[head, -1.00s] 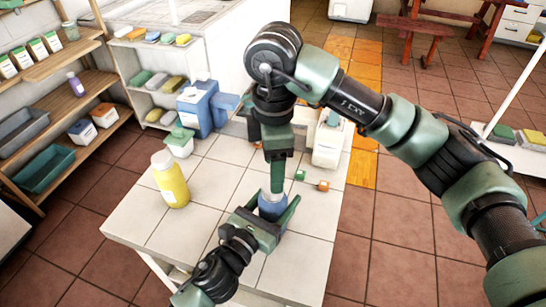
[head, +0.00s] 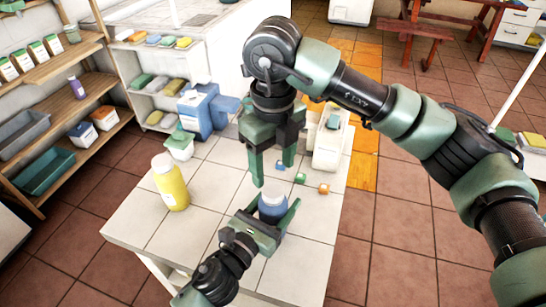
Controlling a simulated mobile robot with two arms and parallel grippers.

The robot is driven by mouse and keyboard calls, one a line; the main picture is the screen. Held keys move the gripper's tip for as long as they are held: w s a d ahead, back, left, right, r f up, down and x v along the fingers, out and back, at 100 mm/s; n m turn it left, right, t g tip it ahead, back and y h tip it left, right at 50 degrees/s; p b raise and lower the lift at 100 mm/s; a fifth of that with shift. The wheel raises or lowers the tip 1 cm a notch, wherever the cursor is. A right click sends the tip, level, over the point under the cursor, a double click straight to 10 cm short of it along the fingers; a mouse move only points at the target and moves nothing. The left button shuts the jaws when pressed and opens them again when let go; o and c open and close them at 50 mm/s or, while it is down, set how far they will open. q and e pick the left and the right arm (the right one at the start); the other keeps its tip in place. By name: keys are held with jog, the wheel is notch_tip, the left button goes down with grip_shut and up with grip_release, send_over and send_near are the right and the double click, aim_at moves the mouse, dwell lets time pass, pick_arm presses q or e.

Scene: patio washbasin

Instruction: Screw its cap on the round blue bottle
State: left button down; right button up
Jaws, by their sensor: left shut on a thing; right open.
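The round blue bottle (head: 272,212) stands upright near the front right of the white tiled table (head: 215,222). My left gripper (head: 276,199) is shut around it, one finger on each side. My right gripper (head: 273,176) hangs just above and behind the bottle, fingers pointing down, spread and empty.
A yellow bottle (head: 171,186) with a white cap stands to the left. A blue dispenser (head: 198,112), a white and green container (head: 180,145) and a white device (head: 329,142) stand at the back.

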aim_at(273, 189)
jog(key=n, duration=0.6)
jog(key=shift+r+n, duration=0.2)
jog(key=shift+n, duration=0.1)
jog(key=n, duration=0.3)
jog(key=shift+r+n, duration=0.1)
jog(key=shift+n, duration=0.3)
jog(key=n, duration=0.4)
jog(key=shift+r, duration=0.1)
jog(key=n, duration=0.6)
jog(key=shift+r, duration=0.15)
jog(key=n, duration=0.4)
jog(key=shift+r, duration=0.1)
jog(key=n, duration=0.4)
jog(key=shift+r, duration=0.1)
jog(key=shift+f, duration=4)
